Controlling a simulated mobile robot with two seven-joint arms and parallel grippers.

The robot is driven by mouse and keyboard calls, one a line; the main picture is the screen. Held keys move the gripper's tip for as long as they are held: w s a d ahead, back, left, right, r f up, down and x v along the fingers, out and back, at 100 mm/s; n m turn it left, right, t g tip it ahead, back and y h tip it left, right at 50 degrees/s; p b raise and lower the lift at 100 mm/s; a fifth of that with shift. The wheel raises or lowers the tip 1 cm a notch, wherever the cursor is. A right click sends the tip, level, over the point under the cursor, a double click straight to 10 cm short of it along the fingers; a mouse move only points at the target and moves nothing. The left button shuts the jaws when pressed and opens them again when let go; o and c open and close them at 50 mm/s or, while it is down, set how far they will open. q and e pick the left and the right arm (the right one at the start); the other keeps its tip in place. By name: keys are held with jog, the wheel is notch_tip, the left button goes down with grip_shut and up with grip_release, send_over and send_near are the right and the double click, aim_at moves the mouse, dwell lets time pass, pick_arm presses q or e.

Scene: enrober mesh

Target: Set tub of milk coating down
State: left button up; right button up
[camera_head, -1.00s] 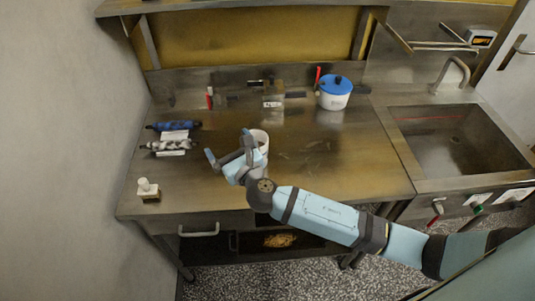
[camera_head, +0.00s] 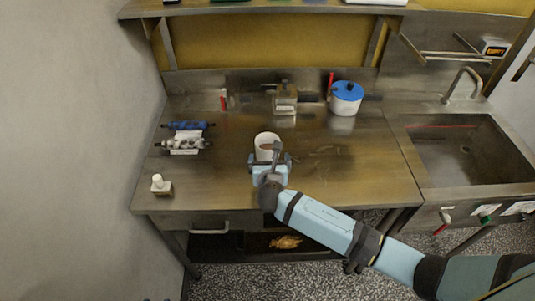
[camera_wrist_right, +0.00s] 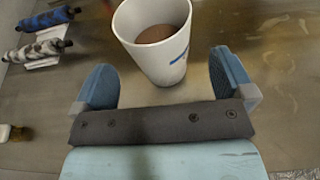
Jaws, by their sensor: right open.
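The tub of milk coating (camera_head: 267,141) is a white tub with brown coating inside, upright on the steel table (camera_head: 225,185). It also shows in the right wrist view (camera_wrist_right: 158,60), with a small blue mark on its side. My right gripper (camera_head: 270,160) is at the near side of the tub. In the right wrist view its two blue fingers (camera_wrist_right: 165,85) are spread wide, with the tub just beyond and between their tips. Nothing is held. My left gripper is not in view.
Two rollers, one blue (camera_head: 188,126) and one grey-white (camera_head: 183,144), lie at the left. A small white-topped item (camera_head: 161,185) stands at the front left corner. A blue-lidded pot (camera_head: 346,98) and a metal box (camera_head: 285,98) stand at the back. The table's right side is clear.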

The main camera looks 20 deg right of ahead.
aim_at(268, 154)
jog(key=x, duration=0.3)
jog(key=p+x, duration=0.1)
jog(key=x, duration=0.1)
jog(key=shift+w+a+r, duration=0.15)
jog(key=shift+w+r, duration=0.05)
jog(key=shift+r, duration=0.15)
jog(key=c, duration=1.1)
jog(key=shift+r, duration=0.1)
jog(key=shift+c, duration=0.2)
